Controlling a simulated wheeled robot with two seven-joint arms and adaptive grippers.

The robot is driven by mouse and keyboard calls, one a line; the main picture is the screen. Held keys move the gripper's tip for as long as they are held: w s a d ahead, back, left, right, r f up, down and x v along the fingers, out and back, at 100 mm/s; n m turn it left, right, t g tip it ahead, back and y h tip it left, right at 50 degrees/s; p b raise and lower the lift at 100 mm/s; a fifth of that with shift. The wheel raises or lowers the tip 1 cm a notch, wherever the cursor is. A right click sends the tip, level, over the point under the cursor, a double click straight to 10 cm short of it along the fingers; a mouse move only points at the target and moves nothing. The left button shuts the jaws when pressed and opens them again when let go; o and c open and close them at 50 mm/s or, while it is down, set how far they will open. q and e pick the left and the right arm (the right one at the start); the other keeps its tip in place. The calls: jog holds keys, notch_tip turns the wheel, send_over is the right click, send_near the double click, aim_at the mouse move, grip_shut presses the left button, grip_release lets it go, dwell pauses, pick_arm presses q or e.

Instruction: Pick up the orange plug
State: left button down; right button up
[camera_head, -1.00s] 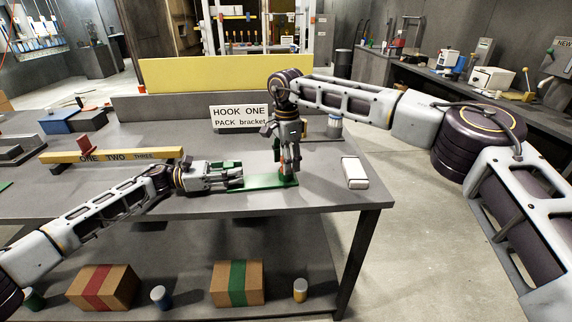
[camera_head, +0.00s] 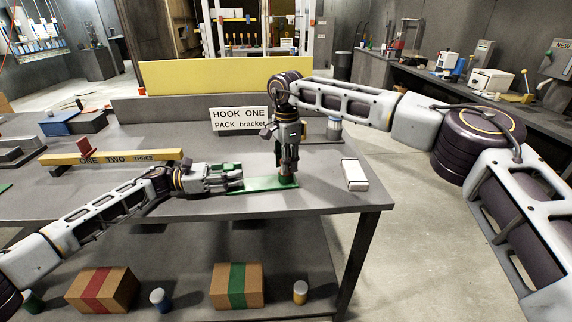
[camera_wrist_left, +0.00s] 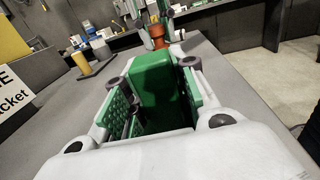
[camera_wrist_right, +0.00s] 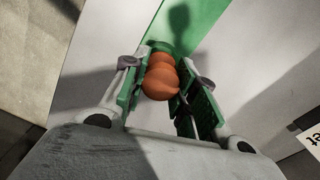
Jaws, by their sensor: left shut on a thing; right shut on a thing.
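The orange plug (camera_wrist_right: 160,80) is between the fingers of my right gripper (camera_wrist_right: 164,88), which is shut on it. The plug also shows in the left wrist view (camera_wrist_left: 157,36), at the far end of the green bracket. In the head view the right gripper (camera_head: 288,171) points straight down over the bracket's right part and hides the plug. My left gripper (camera_head: 228,178) is shut on the left end of the green bracket (camera_head: 262,184), seen close up in the left wrist view (camera_wrist_left: 158,82). I cannot tell whether the plug still touches the bracket.
A white box (camera_head: 354,174) lies right of the bracket near the table's right edge. A sign (camera_head: 240,119) stands behind. A yellow bar (camera_head: 112,157) lies behind the left arm. A grey-blue can (camera_head: 334,128) stands at the back right. The table front is clear.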

pick_arm(q)
jog(key=shift+f, duration=0.2)
pick_arm(e)
jog(key=shift+r, duration=0.1)
jog(key=shift+r, duration=4.9)
jog(key=shift+r, duration=0.1)
jog(key=shift+r, duration=2.4)
pick_arm(q)
jog(key=c, duration=1.1)
grip_release()
jog(key=shift+r, duration=0.15)
jog(key=shift+a, duration=0.1)
jog(key=shift+s+a, duration=0.2)
jog(key=shift+a, duration=1.75)
jog(key=shift+s+a, duration=0.2)
jog(key=shift+a, duration=1.8)
jog(key=shift+s+a, duration=0.2)
jog(key=shift+a, duration=1.75)
